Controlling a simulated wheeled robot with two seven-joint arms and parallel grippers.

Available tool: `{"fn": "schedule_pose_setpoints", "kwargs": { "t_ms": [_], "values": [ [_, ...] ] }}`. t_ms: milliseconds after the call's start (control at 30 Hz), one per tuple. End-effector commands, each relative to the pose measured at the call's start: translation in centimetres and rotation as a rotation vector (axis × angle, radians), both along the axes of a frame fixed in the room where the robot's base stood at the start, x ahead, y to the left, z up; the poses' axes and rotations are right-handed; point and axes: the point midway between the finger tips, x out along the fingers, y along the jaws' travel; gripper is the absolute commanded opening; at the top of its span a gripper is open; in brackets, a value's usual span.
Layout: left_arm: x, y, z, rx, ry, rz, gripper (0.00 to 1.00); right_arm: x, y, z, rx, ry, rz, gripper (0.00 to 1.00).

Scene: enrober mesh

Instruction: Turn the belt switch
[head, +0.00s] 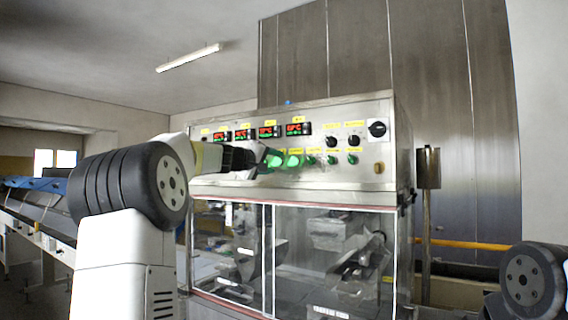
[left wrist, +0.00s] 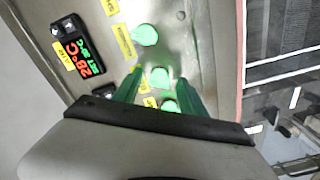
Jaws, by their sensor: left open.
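A steel control panel (head: 220,150) sits on top of the glass-fronted machine. A row of green switches runs along its lower part, and one lit green switch (head: 293,161) shows just right of my left gripper (head: 266,158). The yellow labels are too small to read, so I cannot tell which is the belt switch. In the left wrist view, my open green fingers reach toward the panel on either side of a lit green switch (left wrist: 160,77). Another green switch (left wrist: 146,35) is above it, and one is low between the fingers. I cannot tell whether the fingers touch anything. My right gripper is out of view.
Red digital displays (head: 295,129) line the panel's upper part. Two black knobs (head: 353,141) and a large black rotary switch (head: 377,129) are to the right. Glass doors (head: 320,260) lie below the panel. A conveyor (head: 35,215) stands at the left.

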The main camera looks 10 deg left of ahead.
Motion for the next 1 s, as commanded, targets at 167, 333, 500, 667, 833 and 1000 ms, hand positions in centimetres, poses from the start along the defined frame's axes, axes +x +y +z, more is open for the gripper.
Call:
{"fn": "schedule_pose_setpoints", "kwargs": {
  "t_ms": [167,333,500,667,833,1000],
  "values": [
    [-0.01,-0.01,0.00,0.000,0.000,0.000,0.49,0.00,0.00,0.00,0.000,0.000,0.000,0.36],
    [-0.03,-0.01,0.00,0.000,0.000,0.000,0.18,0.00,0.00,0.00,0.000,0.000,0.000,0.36],
    [-0.04,-0.01,-0.02,0.000,0.000,-0.001,0.00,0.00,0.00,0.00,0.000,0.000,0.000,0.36],
    [-0.04,-0.01,-0.04,-0.007,0.004,0.000,0.00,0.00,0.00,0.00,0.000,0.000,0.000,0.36],
    [-0.03,-0.03,-0.06,-0.050,0.020,0.000,0.00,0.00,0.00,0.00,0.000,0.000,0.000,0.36],
    [-0.02,-0.06,-0.06,-0.143,0.054,-0.001,0.00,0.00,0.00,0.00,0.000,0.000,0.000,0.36]
  ]
}}
